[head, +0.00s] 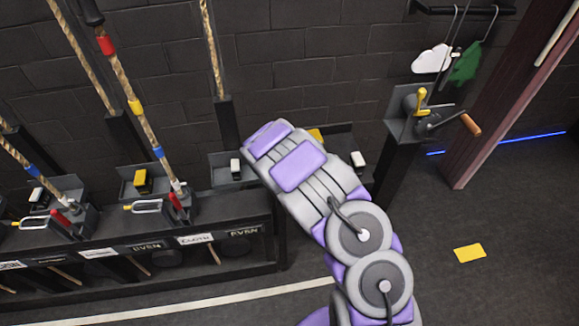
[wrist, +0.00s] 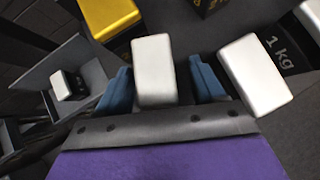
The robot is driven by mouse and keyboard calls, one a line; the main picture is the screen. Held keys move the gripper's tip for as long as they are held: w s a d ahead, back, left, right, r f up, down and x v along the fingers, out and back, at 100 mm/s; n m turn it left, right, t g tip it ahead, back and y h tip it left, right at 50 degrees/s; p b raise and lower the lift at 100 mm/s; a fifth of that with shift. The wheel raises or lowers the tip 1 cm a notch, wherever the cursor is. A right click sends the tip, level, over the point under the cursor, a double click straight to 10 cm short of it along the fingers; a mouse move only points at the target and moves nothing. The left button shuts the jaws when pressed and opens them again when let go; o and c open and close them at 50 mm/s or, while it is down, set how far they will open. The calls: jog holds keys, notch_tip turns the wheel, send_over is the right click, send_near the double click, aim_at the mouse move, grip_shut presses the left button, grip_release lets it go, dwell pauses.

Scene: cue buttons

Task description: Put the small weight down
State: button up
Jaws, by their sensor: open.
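In the wrist view my gripper (wrist: 162,80) has its two blue fingers apart, one on each side of a white block (wrist: 153,70). This block may be the small weight; I cannot tell whether it touches the fingers or what lies under it. A second white block (wrist: 255,75) is just right of the right finger, beside a dark surface marked "1 kg" (wrist: 281,53). In the head view my arm hides the gripper and the block between its fingers.
A yellow block (wrist: 108,17) is beyond the left finger, and a grey tray with a white-topped piece (wrist: 62,85) is at left. The head view shows a dark bench (head: 130,255) with ropes, a crank (head: 440,122) on the right and a yellow card (head: 469,253) on open floor.

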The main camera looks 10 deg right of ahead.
jog(key=shift+x, duration=0.9)
jog(key=shift+a, duration=0.4)
jog(key=shift+d, duration=0.25)
jog(key=c, duration=0.6)
grip_shut()
jog(key=shift+a, duration=0.1)
